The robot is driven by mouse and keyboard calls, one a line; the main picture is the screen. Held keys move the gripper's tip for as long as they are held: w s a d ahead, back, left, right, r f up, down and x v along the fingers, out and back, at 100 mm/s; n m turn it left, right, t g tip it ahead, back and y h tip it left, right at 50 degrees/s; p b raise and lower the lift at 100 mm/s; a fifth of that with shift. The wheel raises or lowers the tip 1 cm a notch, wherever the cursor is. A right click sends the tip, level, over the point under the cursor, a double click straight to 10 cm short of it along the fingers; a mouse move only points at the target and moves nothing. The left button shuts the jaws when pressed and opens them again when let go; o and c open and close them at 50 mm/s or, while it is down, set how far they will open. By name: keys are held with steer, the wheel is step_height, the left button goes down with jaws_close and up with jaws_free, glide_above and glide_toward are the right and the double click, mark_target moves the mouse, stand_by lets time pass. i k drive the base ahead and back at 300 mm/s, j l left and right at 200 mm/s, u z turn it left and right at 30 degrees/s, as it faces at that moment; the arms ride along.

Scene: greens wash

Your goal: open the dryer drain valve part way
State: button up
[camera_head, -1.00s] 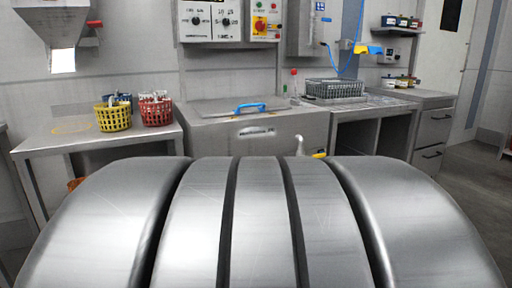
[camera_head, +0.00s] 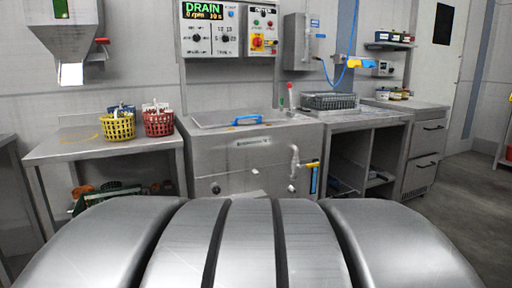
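A steel tank (camera_head: 240,158) with a hinged lid and a blue lid handle (camera_head: 246,119) stands in the centre. A pale upright pipe (camera_head: 295,160) runs down its front right. A yellow lever-like part (camera_head: 312,164) sits beside the pipe, above a blue strip (camera_head: 314,181). I cannot tell for sure whether this is the drain valve, or how far it is turned. The control panel (camera_head: 212,32) above has a lit display reading DRAIN and 0 rpm. The tank's lower front is partly hidden. My gripper is not in view.
A steel table (camera_head: 75,148) at left holds a yellow basket (camera_head: 117,127) and a red basket (camera_head: 158,122). Right of the tank, a counter holds a wire rack (camera_head: 329,101) above an open cabinet. Drawers (camera_head: 427,145) stand further right. The floor at right is clear.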

mark_target(308, 165)
steer(key=i+l+z, duration=0.15)
steer(key=i+z, duration=0.3)
steer(key=i, duration=0.55)
steer(key=i+j+z, duration=0.15)
steer(key=i+z, duration=0.35)
steer(key=i, duration=0.45)
